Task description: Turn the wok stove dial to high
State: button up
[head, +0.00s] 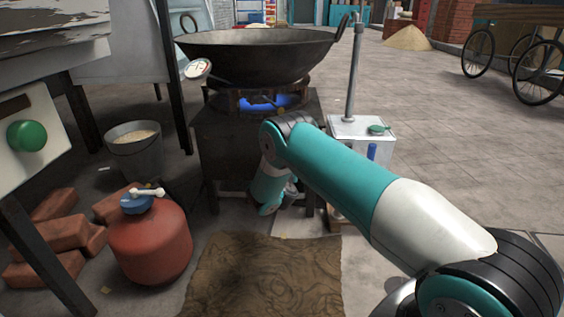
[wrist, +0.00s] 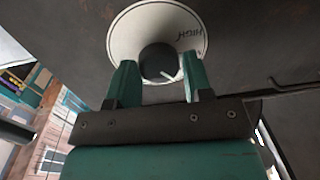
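The stove dial shows in the wrist view as a dark round knob (wrist: 159,62) on a white disc (wrist: 125,35). The word HIGH is printed on the disc's upper right, rotated in the picture. A pale mark on the knob sits at its lower right, away from the word. My gripper (wrist: 160,78) is open, with one teal finger on each side of the knob's lower part. A gap shows between the knob and the right finger; contact at the left is unclear. In the head view, the stove (head: 235,140) burns blue under the wok (head: 265,52); the dial and my fingers are hidden there.
A red gas cylinder (head: 150,243), bricks (head: 55,232) and a metal bucket (head: 135,155) stand left of the stove. A white box (head: 360,130) with a post is to its right. A brown mat (head: 265,280) lies in front. Open paving lies at the right.

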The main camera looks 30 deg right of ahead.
jog(key=c, duration=0.4)
jog(key=shift+n+p, duration=0.3)
jog(key=shift+n, duration=0.1)
jog(key=n+g+p, duration=0.1)
jog(key=n+p, duration=0.3)
jog(key=n, duration=1)
jog(key=shift+s+a+p, duration=0.1)
jog(key=shift+p, duration=0.3)
jog(key=shift+n, duration=0.4)
jog(key=o, duration=0.9)
